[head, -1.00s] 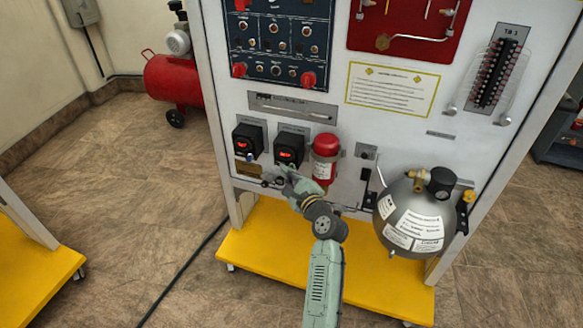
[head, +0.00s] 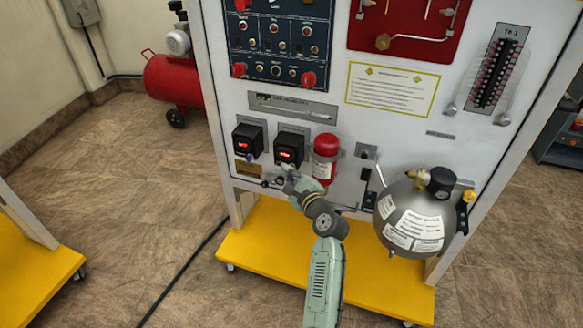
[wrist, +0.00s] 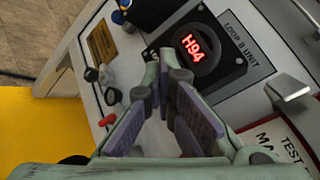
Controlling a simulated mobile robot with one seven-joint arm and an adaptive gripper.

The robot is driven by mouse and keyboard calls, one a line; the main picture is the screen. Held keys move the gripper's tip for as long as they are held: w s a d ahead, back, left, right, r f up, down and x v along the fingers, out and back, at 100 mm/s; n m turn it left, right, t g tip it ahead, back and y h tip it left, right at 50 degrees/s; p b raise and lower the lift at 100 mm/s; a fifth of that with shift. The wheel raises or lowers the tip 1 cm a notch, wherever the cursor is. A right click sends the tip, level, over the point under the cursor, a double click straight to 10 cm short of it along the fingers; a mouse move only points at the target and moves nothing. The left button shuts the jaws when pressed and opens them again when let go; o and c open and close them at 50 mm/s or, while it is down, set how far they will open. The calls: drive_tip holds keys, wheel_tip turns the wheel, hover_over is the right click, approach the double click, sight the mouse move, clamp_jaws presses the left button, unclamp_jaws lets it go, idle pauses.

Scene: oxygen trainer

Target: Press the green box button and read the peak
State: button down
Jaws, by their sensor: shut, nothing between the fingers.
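Two black boxes with red lit displays are on the lower white panel. The right box (head: 290,148) shows in the wrist view as the black display unit (wrist: 193,48), beside a label "LOOP B UNIT". Its red digits (wrist: 194,46) look like "H94", tilted in that view. The left box (head: 247,141) has a blue knob below it, and its display is too small to read. My gripper (head: 286,170) is shut and empty, its tips close to the lower edge of the right box. The gripper (wrist: 165,58) hides that edge in the wrist view; I see no green button.
A red cylinder (head: 326,160) stands just right of the gripper, with a grey tank (head: 415,221) further right. Small knobs (wrist: 92,74) and a red-tipped lever (wrist: 107,120) lie left of the fingers. The yellow base (head: 255,262) is below.

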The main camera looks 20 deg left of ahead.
drive_tip(key=shift+s, duration=0.1)
drive_tip(key=shift+s+p, duration=0.45)
drive_tip(key=shift+s, duration=0.25)
drive_tip(key=shift+s+a+p, duration=0.1)
drive_tip(key=shift+s+p, duration=1)
drive_tip(key=shift+s, duration=1.4)
drive_tip(key=shift+r, duration=0.1)
